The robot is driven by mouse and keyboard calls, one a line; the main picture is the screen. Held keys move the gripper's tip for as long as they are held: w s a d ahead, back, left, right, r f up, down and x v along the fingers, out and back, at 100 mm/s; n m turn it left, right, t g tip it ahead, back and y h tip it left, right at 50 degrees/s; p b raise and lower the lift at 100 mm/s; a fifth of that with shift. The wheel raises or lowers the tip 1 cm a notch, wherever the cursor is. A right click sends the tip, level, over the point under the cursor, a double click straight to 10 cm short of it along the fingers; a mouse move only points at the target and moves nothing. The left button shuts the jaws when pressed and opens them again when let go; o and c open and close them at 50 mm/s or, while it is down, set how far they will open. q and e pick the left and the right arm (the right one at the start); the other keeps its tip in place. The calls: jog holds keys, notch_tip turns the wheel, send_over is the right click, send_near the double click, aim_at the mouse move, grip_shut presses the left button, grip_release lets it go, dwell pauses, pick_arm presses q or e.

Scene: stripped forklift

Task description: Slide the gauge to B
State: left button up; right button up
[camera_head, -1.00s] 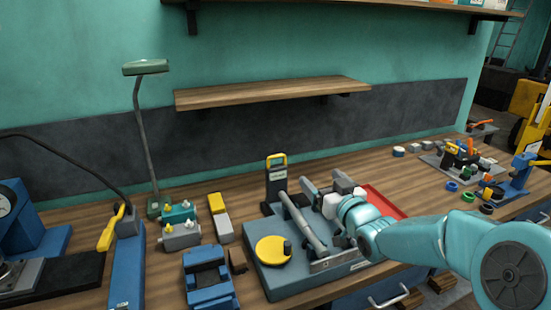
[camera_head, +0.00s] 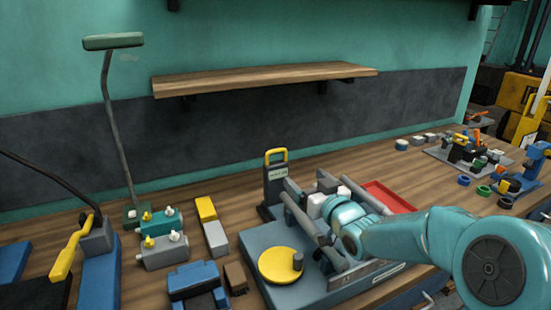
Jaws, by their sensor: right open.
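A blue-grey fixture base (camera_head: 262,240) stands on the bench. No letter B is readable. My right gripper (camera_head: 308,185) is open over the right part of the fixture, just right of the block; contact cannot be told. My right arm hides the fixture's right side. My left gripper is out of view.
A red tray (camera_head: 388,196) lies behind my right arm. A blue block (camera_head: 197,287), yellow and grey blocks (camera_head: 206,209) and small switch boxes (camera_head: 162,222) are left of the fixture. A lamp (camera_head: 115,110) and a wall shelf (camera_head: 262,78) stand behind.

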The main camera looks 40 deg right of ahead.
aim_at(278, 152)
jog(key=p+x, duration=0.4)
jog(key=x, duration=1.1)
jog(key=shift+w+d+p, duration=0.1)
jog(key=shift+w+p, duration=0.3)
jog(key=c, duration=1.2)
jog(key=shift+d, duration=0.15)
